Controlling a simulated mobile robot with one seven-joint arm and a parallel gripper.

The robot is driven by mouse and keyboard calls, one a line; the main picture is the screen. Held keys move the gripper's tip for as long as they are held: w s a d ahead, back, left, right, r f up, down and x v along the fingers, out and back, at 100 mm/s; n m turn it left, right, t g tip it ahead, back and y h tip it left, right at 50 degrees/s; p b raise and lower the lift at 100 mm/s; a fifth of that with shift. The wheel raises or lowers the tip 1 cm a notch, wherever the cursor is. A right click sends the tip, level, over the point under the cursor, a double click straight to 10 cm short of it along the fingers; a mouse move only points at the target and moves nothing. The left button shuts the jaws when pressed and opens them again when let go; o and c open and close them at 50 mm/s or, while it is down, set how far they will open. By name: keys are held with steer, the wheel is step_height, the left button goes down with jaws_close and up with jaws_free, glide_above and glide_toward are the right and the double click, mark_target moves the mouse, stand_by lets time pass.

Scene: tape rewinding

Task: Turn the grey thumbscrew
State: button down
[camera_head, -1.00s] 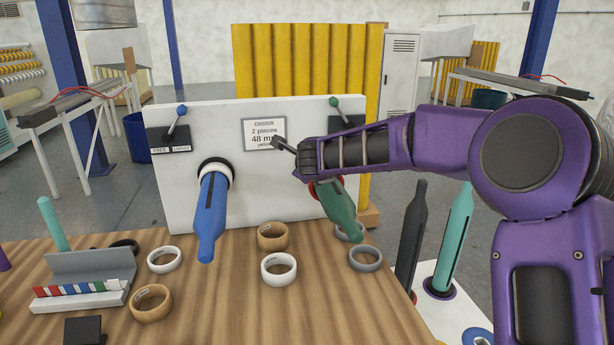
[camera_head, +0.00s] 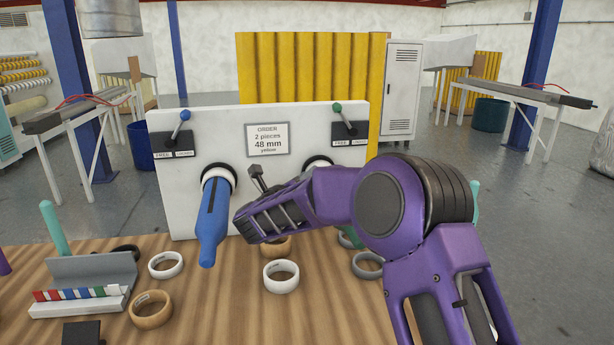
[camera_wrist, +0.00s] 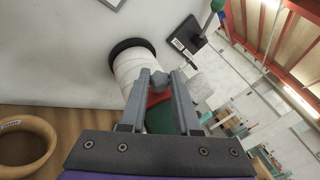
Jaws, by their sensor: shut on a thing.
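In the wrist view, my gripper (camera_wrist: 161,84) has its two grey fingers on either side of a small grey thumbscrew (camera_wrist: 159,79) and is shut on it. The thumbscrew sits at a red collar (camera_wrist: 158,98) on the right-hand spindle. The green part of that spindle (camera_wrist: 160,119) shows between the fingers, and its white section (camera_wrist: 131,68) runs back to a black ring on the panel. In the head view, my arm hides the thumbscrew and most of the green spindle (camera_head: 349,238); my fingertips cannot be made out there.
The white panel (camera_head: 220,125) carries a blue spindle (camera_head: 211,222) left of my arm, a blue-knobbed lever (camera_head: 182,122) and a green-knobbed lever (camera_head: 342,115). Several tape rolls lie on the wooden table, including a white one (camera_head: 281,276) and a brown one (camera_head: 151,309).

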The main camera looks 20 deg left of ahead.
steer(key=shift+a+f+m+h, duration=0.1)
steer(key=shift+f+m+h, duration=0.1)
steer(key=shift+m+h, duration=1.1)
steer(key=shift+h, duration=0.1)
steer(key=c, duration=0.6)
jaws_free()
steer(key=shift+w, duration=0.1)
steer(key=shift+r, duration=0.15)
step_height(320, 180, up, 10)
steer(key=shift+f+p, duration=0.1)
steer(key=shift+p, duration=0.35)
